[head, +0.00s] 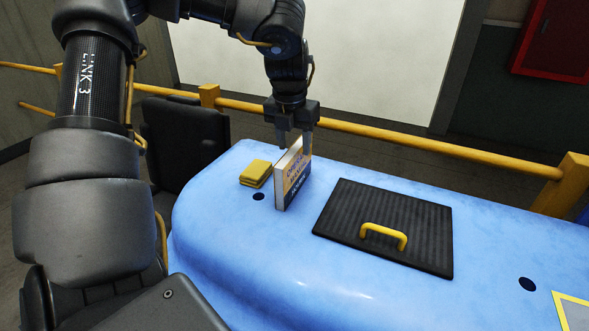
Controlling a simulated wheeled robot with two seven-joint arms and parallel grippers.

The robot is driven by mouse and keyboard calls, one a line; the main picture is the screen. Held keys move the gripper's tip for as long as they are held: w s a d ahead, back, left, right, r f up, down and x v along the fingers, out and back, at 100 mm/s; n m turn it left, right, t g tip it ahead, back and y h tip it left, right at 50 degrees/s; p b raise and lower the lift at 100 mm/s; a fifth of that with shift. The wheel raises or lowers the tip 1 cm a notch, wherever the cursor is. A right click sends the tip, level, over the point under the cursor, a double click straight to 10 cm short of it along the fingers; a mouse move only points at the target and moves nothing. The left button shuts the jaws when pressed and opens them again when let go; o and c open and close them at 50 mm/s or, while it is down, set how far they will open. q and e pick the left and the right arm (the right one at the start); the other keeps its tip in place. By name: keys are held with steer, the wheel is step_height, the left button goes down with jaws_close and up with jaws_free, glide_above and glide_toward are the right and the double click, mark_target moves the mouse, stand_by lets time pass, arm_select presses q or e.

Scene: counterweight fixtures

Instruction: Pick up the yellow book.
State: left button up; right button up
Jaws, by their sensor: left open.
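The yellow book (293,181) stands upright on the blue table, its cover showing yellow, white and dark bands with lettering and its pale spine facing left. My left gripper (295,146) points down from above at the book's top edge. Its fingers are apart, one to the left of the book and one at its upper right. Whether either finger touches the book I cannot tell. My right gripper is not in view.
A folded yellow cloth-like item (256,172) lies just left of the book on the blue table (230,235). A black panel with a yellow handle (384,237) lies to the right. A yellow rail (400,143) runs behind the table.

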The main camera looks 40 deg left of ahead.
mark_target(294, 149)
arm_select(q)
steer(key=f, duration=0.1)
steer(key=f+p, duration=0.1)
steer(key=f, duration=0.1)
steer(key=w+f+p, duration=0.1)
steer(key=shift+a+f, duration=0.35)
steer(key=shift+f, duration=0.05)
steer(key=shift+s+d, duration=0.15)
steer(key=shift+c, duration=0.6)
jaws_close()
